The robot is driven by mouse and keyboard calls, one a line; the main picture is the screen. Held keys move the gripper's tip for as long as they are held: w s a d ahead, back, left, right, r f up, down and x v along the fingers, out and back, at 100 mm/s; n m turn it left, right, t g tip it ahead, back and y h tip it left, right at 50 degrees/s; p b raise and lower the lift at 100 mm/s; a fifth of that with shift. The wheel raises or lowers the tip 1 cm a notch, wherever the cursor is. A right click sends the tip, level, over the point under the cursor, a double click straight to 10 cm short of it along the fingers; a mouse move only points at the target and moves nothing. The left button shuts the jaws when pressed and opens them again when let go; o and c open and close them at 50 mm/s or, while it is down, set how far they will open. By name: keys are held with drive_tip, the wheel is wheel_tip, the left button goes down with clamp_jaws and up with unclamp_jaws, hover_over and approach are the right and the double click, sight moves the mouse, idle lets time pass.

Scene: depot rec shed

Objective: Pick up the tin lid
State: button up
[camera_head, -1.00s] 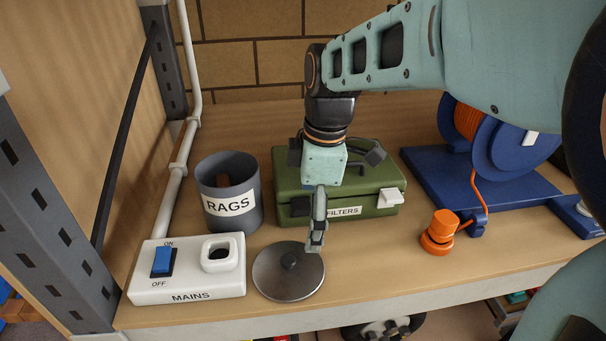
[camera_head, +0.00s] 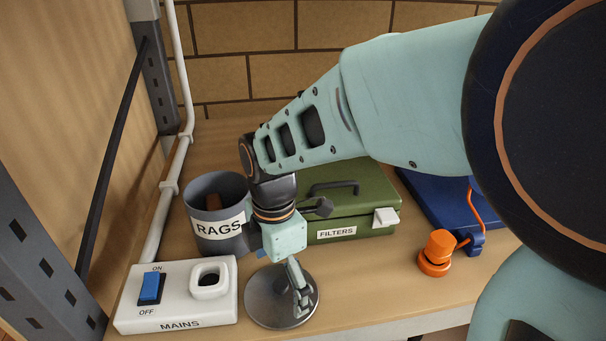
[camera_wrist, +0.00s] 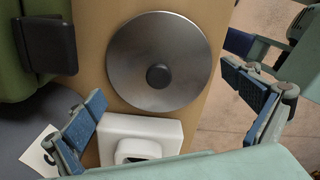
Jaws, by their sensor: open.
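The tin lid (camera_head: 262,300) is a round grey metal disc with a dark knob, lying flat on the wooden bench near its front edge. My gripper (camera_head: 296,295) is over the lid and hides part of it, including the knob, in the head view. In the wrist view the whole lid (camera_wrist: 135,50) shows with its knob at the centre. My gripper (camera_wrist: 163,95) is open there, with its blue-padded fingers wide apart to either side of the lid. Nothing is between the fingers but the view of the lid; contact cannot be told.
A white MAINS switch box (camera_head: 180,310) stands just left of the lid. A grey RAGS tub (camera_head: 215,205) and a green FILTERS case (camera_head: 350,215) stand behind.

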drive_tip(key=shift+w+f, duration=0.1)
drive_tip(key=shift+f, duration=0.8)
drive_tip(key=shift+c, duration=0.3)
drive_tip(key=c, duration=1.8)
drive_tip(key=shift+d, duration=0.1)
clamp_jaws()
